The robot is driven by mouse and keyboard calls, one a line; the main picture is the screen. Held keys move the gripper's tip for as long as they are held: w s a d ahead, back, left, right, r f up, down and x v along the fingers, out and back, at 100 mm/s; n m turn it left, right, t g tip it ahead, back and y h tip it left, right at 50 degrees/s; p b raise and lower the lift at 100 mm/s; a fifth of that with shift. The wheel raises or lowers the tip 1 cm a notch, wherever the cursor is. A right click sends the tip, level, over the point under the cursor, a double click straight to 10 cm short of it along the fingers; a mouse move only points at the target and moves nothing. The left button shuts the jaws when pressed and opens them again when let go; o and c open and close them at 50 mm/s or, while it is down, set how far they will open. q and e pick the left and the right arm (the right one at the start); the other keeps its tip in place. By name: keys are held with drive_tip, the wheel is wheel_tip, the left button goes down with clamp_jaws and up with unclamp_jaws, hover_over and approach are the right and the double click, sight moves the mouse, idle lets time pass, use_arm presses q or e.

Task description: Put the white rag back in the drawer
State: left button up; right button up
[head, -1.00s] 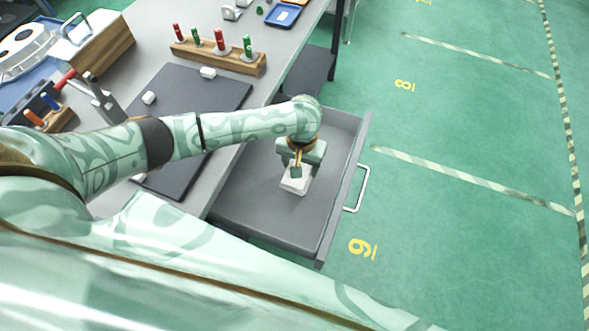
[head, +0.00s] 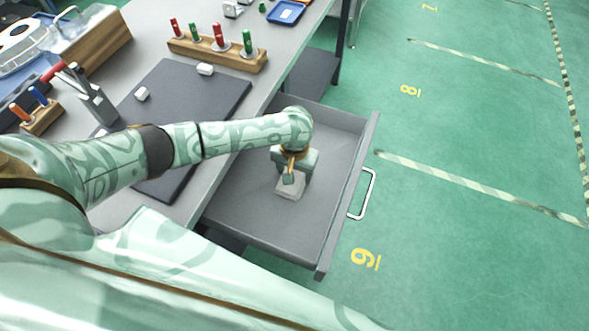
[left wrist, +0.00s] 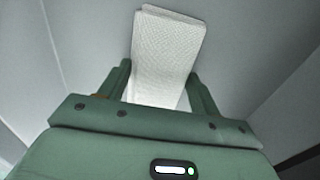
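The white rag (head: 290,187) is a folded pad inside the open grey drawer (head: 240,215), at or just above its floor. My left gripper (head: 291,176) reaches down into the drawer from above, with its fingers at the rag. In the left wrist view the rag (left wrist: 166,55) sits between the two green fingers (left wrist: 160,75), whose tips meet its side edges, so the gripper looks shut on it. Whether the rag's underside touches the drawer floor cannot be told. My right gripper is not in view.
The drawer sticks out from under the grey workbench, its handle (head: 369,194) at the right. On the bench lie a dark mat (head: 195,98), a wooden block with red and green tools (head: 218,52) and a blue tray (head: 286,12). The rest of the drawer is empty.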

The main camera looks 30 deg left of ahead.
use_arm(q)
drive_tip(key=o, duration=0.3)
drive_tip(key=shift+r, duration=0.3)
wheel_tip(320, 180, up, 12)
drive_tip(key=p, duration=0.6)
drive_tip(key=shift+p, duration=0.35)
drive_tip(key=shift+f, duration=0.15)
